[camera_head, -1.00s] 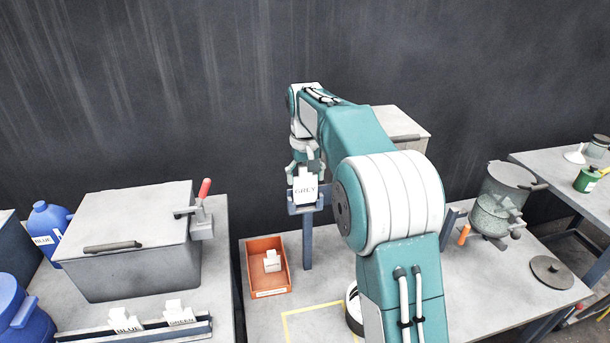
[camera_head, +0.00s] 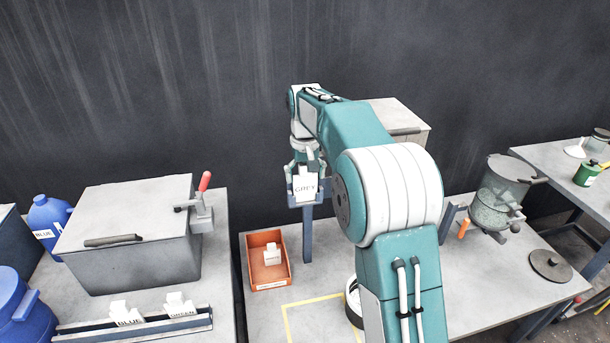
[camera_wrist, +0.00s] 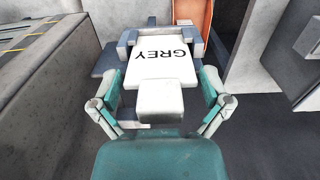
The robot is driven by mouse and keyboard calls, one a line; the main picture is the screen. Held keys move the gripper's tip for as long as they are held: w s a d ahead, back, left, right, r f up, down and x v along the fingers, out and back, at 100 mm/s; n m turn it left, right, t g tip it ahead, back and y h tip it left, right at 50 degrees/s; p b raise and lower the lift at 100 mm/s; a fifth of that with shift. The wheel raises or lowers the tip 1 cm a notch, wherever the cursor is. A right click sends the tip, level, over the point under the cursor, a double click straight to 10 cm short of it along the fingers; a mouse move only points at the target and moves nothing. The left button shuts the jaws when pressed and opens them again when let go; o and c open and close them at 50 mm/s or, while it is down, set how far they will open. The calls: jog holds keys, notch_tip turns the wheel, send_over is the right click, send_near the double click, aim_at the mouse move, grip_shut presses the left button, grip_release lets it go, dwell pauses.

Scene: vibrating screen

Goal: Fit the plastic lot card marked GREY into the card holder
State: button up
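The white card marked GREY (camera_head: 305,188) is at the card holder (camera_head: 323,186), a blue-grey bracket on a post. In the wrist view, the card (camera_wrist: 160,62) lies between the holder's side arms (camera_wrist: 196,46), its narrow tab towards me. I cannot tell whether its lower edge is seated in the holder. My gripper (camera_head: 305,163) is just above the card. In the wrist view, its fingers (camera_wrist: 160,103) are spread on either side of the tab, with gaps between them and it.
An orange bin (camera_head: 270,282) with a white card stands left of the post. A rack (camera_head: 190,325) with BLUE and GREEN cards lies at the front left, before a grey box (camera_head: 140,265). A sieve-like vessel (camera_head: 498,200) stands at right. Yellow tape marks the bench front.

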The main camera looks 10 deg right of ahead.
notch_tip(320, 180, up, 11)
jog(key=shift+w+r, duration=0.1)
jog(key=shift+r, duration=0.35)
dwell(0.4)
jog(key=shift+r, duration=0.1)
jog(key=s+r+t, duration=0.3)
jog(key=s, duration=1.5)
jog(key=s+f+t, duration=0.1)
jog(key=s+f, duration=0.4)
jog(key=s, duration=0.3)
jog(key=s+f+t, duration=0.1)
jog(key=s+f, duration=0.5)
jog(key=s, duration=0.3)
jog(key=shift+t, duration=0.3)
